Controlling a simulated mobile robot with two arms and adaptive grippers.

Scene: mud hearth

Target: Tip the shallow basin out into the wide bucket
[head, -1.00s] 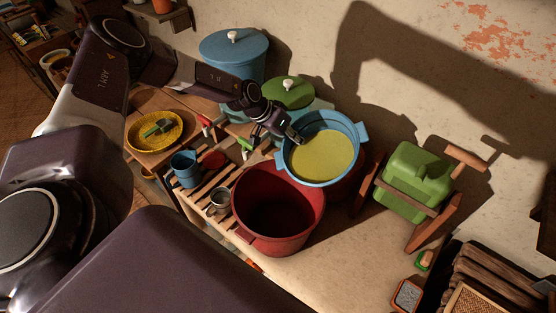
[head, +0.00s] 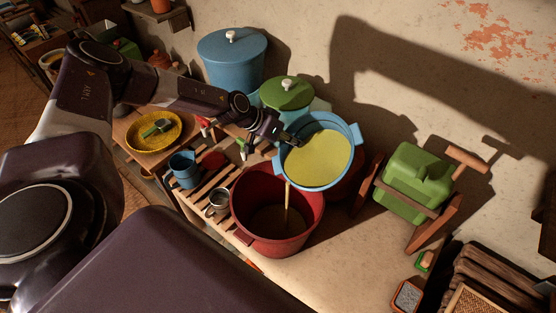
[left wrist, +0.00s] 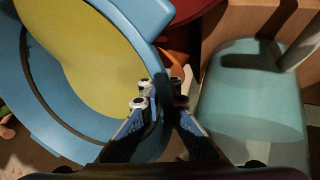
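The shallow basin (head: 348,133) is blue with handles and holds yellowish liquid (head: 318,160). It is tilted above the back of the wide bucket (head: 243,214), which is dark red and stands on the table. A thin stream (head: 287,205) runs from the basin's lower edge into the bucket, and some liquid lies on the bucket's floor. My left gripper (head: 290,141) is at the basin's left side. In the left wrist view its fingers (left wrist: 157,97) are shut on the basin's rim (left wrist: 155,60). My right gripper is not in view.
A green-lidded pot (head: 287,92) and a blue lidded pot (head: 232,58) stand behind my left arm. A blue mug (head: 185,170) and a small metal cup (head: 218,199) are left of the bucket. A green box on a wooden stand (head: 415,175) is to the right.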

